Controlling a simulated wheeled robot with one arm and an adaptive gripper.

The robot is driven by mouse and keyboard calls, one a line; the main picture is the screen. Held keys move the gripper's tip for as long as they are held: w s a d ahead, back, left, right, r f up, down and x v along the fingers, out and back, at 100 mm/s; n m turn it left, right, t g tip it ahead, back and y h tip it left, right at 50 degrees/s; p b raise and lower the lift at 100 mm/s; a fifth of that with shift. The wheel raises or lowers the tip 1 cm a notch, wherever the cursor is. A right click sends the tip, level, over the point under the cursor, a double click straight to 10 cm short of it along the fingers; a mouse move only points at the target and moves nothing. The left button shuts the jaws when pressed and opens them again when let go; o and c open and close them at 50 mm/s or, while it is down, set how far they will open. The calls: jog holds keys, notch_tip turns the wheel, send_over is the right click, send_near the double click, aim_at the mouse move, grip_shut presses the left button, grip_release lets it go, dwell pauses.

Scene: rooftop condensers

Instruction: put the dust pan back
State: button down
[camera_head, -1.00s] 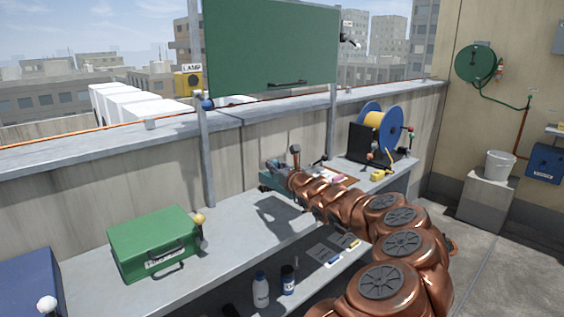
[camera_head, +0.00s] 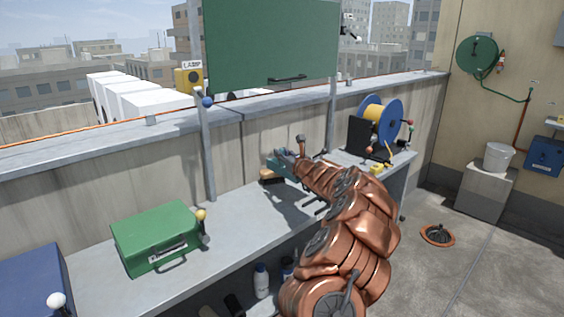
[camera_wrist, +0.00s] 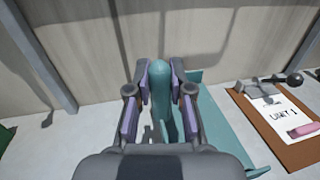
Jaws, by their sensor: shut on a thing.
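My gripper (camera_head: 284,158) is over the far part of the grey bench (camera_head: 246,205), close to the wall. In the wrist view its two fingers (camera_wrist: 160,92) are shut on the upright handle of the teal dust pan (camera_wrist: 163,100). The pan's flat part (camera_wrist: 225,118) spreads to the right behind and below the handle. In the head view only a little teal of the pan (camera_head: 277,168) shows beside the gripper. A shadow lies on the bench below; whether the pan touches the bench I cannot tell.
A green case (camera_head: 158,235) stands on the bench at left. A clipboard marked UNIT 1 (camera_wrist: 285,120) lies right of the pan. A blue cable reel (camera_head: 380,122) stands at the bench's right end. A small tan object (camera_head: 268,175) sits beside the gripper. Bottles (camera_head: 261,281) stand below.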

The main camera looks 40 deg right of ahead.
aim_at(282, 167)
jog(key=shift+w+d+f, duration=0.1)
jog(key=shift+w+d, duration=0.1)
jog(key=shift+w+d+f, duration=0.1)
jog(key=shift+f, duration=1.6)
jog(key=shift+f, duration=0.25)
jog(key=c, duration=1)
grip_release()
jog(key=shift+c, duration=0.2)
jog(key=shift+r, duration=0.1)
